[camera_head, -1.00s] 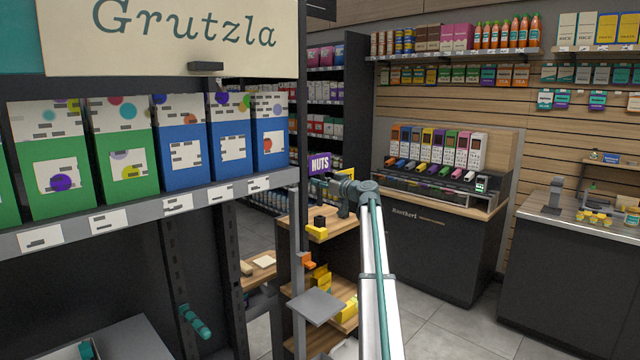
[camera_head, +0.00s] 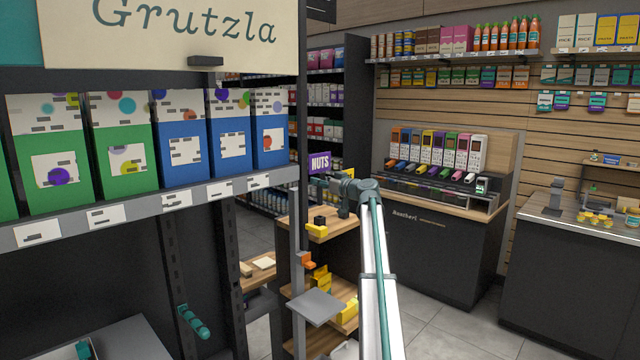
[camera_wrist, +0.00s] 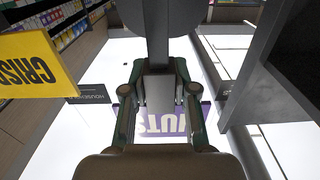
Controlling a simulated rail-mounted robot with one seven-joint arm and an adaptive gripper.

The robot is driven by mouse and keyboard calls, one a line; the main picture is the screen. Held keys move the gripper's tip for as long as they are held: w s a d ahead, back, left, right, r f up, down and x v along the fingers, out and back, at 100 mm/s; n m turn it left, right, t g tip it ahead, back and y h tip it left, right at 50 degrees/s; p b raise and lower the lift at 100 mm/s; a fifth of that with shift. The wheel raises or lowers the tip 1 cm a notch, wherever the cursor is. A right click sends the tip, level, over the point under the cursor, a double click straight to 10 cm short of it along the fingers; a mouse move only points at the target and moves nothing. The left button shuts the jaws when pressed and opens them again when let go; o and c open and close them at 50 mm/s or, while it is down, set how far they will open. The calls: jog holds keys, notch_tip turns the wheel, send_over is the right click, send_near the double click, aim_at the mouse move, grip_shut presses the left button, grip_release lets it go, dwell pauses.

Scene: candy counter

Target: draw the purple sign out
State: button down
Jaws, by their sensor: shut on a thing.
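The purple sign (camera_head: 320,162) with white letters reading NUTS shows just beyond the shelf post in the head view. In the wrist view the purple sign (camera_wrist: 188,127) appears upside down, partly hidden behind my gripper. My gripper (camera_wrist: 160,92) is shut on the sign, its two fingers around a grey strip in the middle of the wrist view.
A yellow sign (camera_wrist: 38,60) hangs at the left of the wrist view, near a dark sign (camera_wrist: 88,98). A dark panel (camera_wrist: 275,85) stands close on the right. In the head view, a wooden shelf unit (camera_head: 343,224) stands below my arm and a grey post (camera_head: 298,240) to its left.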

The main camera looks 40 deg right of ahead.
aim_at(320, 168)
jog(key=shift+r+b, duration=0.3)
jog(key=shift+r, duration=2.1)
